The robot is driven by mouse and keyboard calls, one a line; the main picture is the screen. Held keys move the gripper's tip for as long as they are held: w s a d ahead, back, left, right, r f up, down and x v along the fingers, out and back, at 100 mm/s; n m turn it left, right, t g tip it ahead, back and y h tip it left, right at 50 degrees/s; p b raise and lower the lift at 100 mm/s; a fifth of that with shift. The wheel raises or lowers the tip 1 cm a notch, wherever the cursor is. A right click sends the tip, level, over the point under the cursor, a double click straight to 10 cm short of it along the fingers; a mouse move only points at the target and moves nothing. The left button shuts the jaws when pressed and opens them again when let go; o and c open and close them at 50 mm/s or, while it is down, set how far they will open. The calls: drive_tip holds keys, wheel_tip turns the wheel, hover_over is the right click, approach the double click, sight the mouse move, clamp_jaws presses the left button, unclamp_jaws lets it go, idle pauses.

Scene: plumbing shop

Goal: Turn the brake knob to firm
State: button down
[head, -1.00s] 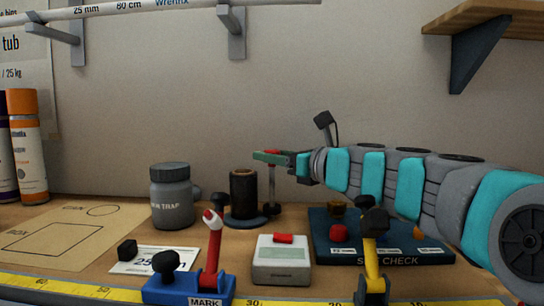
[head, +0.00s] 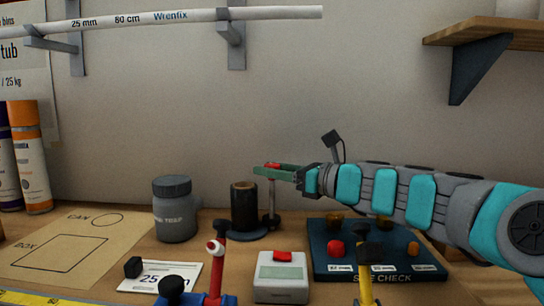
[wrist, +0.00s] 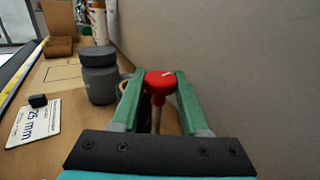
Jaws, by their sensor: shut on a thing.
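A red knob (head: 272,165) sits on top of a thin upright grey post. The post stands beside an upright dark cylinder (head: 244,203) on a round black base. My gripper (head: 265,170) reaches in from the right with its green fingers level at the knob's height. In the wrist view the knob (wrist: 160,82) lies between the two green fingertips, which are shut on it. A pale mark shows on the knob's top. No setting labels for the knob can be read.
A grey drain-trap jar (head: 175,210) stands left of the cylinder. In front are a white meter (head: 281,290), a red lever (head: 216,270) and a yellow-stemmed lever (head: 366,288). A dark size-check board (head: 380,270) lies below my arm. The wall is close behind.

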drive_tip(key=n+g, duration=0.1)
drive_tip(key=n+g+y, duration=0.1)
drive_tip(key=shift+w+f+g, duration=0.15)
drive_tip(key=shift+g, duration=0.25)
drive_tip(key=shift+n+g+y, duration=0.8)
drive_tip(key=shift+n+g, duration=0.6)
drive_tip(key=shift+g, duration=1.1)
drive_tip(key=shift+c, duration=2.1)
unclamp_jaws()
drive_tip(key=shift+r, duration=0.2)
